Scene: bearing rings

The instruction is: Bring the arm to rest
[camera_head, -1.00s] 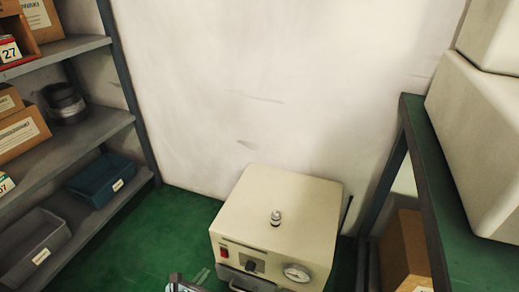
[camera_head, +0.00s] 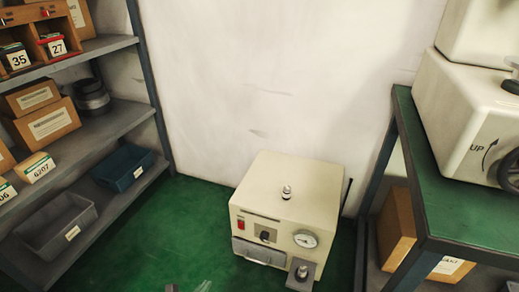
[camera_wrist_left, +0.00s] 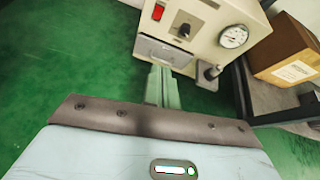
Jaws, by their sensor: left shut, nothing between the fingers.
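My left gripper (camera_head: 188,287) barely shows at the bottom edge of the head view, low over the green floor. In the left wrist view its fingers (camera_wrist_left: 163,86) are together and hold nothing. They point towards the front of the cream machine (camera_head: 295,190), which also shows in the wrist view (camera_wrist_left: 205,15). From this angle I cannot tell how far apart the fingertips and the machine are. My right gripper is in neither view.
The grey shelf rack (camera_head: 105,122) on the left holds boxes and bins. A green-topped bench (camera_head: 450,200) with a white machine (camera_head: 460,110) stands on the right. A small grey block with a knob (camera_head: 301,273) sits at the cream machine's front. Green floor (camera_head: 190,215) lies open between.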

